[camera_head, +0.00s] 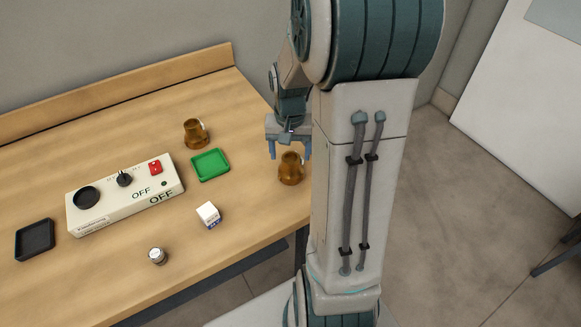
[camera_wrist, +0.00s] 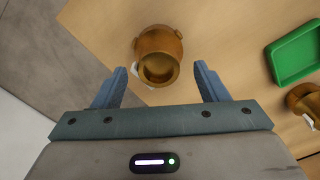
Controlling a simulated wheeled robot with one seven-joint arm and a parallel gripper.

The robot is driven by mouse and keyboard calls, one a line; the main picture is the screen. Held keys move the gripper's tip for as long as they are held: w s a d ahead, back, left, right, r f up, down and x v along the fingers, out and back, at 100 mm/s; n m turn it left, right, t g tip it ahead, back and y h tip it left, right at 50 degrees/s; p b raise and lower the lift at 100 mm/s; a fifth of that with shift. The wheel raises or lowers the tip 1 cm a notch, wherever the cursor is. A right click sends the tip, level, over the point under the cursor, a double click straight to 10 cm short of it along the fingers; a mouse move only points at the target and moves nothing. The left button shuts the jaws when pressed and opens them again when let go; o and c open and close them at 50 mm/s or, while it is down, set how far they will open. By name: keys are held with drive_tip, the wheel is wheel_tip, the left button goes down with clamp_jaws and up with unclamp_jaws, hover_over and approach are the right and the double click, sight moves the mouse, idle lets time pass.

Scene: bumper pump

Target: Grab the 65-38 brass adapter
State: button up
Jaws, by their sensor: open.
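Two similar brass adapters stand on the wooden table. One adapter (camera_head: 291,169) is near the table's right edge, and it shows in the wrist view (camera_wrist: 159,55) just beyond and between my fingertips. The other adapter (camera_head: 195,133) stands farther back, beyond the green tray; it is partly cut off at the right of the wrist view (camera_wrist: 306,101). Any size marking is too small to read, so I cannot tell which is 65-38. My gripper (camera_head: 290,150) is open and empty, pointing down above the near adapter, with its fingers on either side in the wrist view (camera_wrist: 164,88).
A green tray (camera_head: 210,165) lies left of the near adapter. A white control box (camera_head: 125,194) with a knob and red switch, a small white box (camera_head: 208,215), a small metal cylinder (camera_head: 157,256) and a black tray (camera_head: 35,239) are farther left.

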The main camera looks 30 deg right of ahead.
sight(291, 157)
drive_tip(key=shift+d+f, duration=0.1)
drive_tip(key=shift+f, duration=1.65)
drive_tip(key=c, duration=1.4)
drive_tip(key=shift+o, duration=0.2)
drive_tip(key=shift+r, duration=0.2)
